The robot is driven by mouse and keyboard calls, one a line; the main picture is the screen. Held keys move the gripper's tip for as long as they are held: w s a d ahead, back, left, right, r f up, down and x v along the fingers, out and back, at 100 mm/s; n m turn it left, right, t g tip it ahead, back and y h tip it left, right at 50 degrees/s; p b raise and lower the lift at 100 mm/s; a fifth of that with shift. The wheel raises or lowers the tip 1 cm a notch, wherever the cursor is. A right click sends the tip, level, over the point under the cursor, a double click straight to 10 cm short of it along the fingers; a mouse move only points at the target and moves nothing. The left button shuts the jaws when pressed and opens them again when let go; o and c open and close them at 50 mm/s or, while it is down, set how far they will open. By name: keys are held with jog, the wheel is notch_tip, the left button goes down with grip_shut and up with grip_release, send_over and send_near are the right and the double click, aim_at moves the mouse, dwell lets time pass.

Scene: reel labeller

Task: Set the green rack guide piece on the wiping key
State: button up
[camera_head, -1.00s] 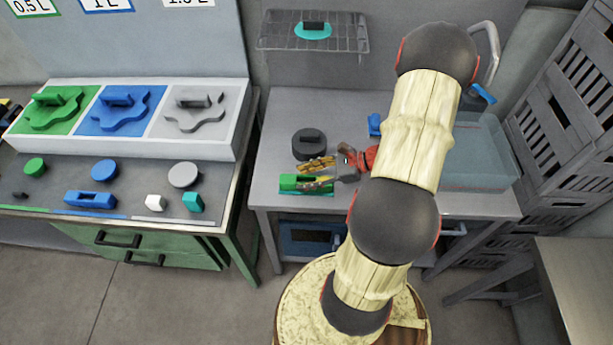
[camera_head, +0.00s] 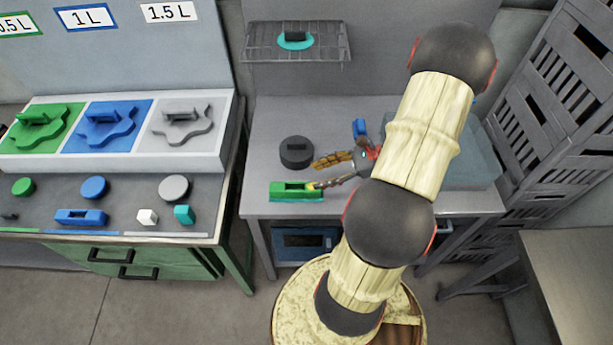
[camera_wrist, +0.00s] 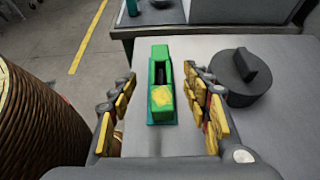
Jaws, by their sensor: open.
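The green rack guide piece (camera_head: 284,188) is a slotted green block lying near the front left edge of the grey table. In the wrist view the guide piece (camera_wrist: 160,62) lies between my gripper's fingers, with visible gaps on both sides. A thin teal-green base (camera_wrist: 162,123) shows under its near end; I cannot tell whether this base is the wiping key. My gripper (camera_head: 316,175) is open and empty, with its fingers pointing left at the piece's right end. It also shows in the wrist view (camera_wrist: 160,82). Nothing else is clearly identifiable as the wiping key.
A black round knobbed piece (camera_head: 296,156) stands close behind the green piece. A blue piece (camera_head: 360,127) and a clear bin (camera_head: 470,165) are further right. A wire shelf (camera_head: 262,50) hangs above. The left bench (camera_head: 120,185) holds coloured pieces. The table's left side is clear.

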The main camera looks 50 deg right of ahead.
jog(key=s+a+r+n+g+h, duration=0.1)
jog(key=a+r+n+g+h, duration=0.2)
jog(key=a+r+n, duration=2.3)
jog(key=a+n+h, duration=0.2)
jog(key=h, duration=0.2)
jog(key=shift+s+g+h, duration=0.15)
jog(key=shift+g+h, duration=0.25)
jog(key=shift+f, duration=0.15)
notch_tip(320, 180, down, 2)
jog(key=shift+f+b, duration=0.1)
jog(key=shift+b, duration=1)
